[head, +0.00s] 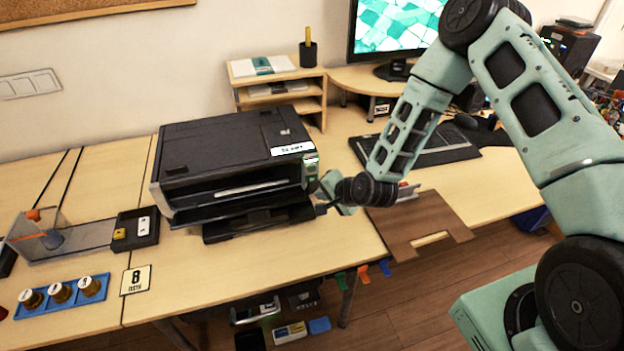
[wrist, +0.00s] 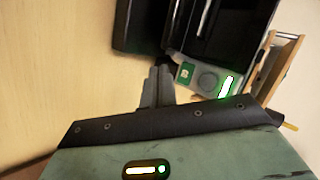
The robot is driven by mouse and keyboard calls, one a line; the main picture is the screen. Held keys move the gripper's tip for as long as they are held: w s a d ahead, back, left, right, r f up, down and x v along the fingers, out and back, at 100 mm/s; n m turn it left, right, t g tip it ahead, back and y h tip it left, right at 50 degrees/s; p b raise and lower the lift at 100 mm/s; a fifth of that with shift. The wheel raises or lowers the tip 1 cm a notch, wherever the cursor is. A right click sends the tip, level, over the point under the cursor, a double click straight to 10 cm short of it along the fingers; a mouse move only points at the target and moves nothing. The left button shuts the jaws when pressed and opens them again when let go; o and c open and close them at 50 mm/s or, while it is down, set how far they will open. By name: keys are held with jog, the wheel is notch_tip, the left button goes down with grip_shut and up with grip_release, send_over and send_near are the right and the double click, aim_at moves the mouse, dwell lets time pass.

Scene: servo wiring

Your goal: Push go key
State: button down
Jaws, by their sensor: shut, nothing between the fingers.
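A black printer (head: 235,150) stands on the light wood table. Its grey control panel (head: 311,170) is on the front right corner, and the panel also shows in the wrist view (wrist: 192,85). There it carries a small green square key with a white mark (wrist: 186,73), a round grey button (wrist: 208,81) and a lit green-white strip (wrist: 226,87). The green square looks like the go key. My gripper (head: 320,208) is shut and empty, in front of the printer's right side and below the panel. In the wrist view its fingertips (wrist: 160,72) are just left of the green key; contact cannot be told.
The printer's output tray (head: 250,215) juts out at the front, close to my gripper. A brown board (head: 415,225) lies to the right, with a keyboard (head: 440,147) behind it. A wooden shelf (head: 280,92) stands behind the printer. Bare table lies in front of the printer.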

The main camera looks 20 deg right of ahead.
aim_at(312, 179)
jog(key=shift+w, duration=1.65)
jog(key=shift+w+b, duration=0.15)
jog(key=shift+b, duration=0.15)
dwell(0.6)
jog(key=shift+w, duration=0.3)
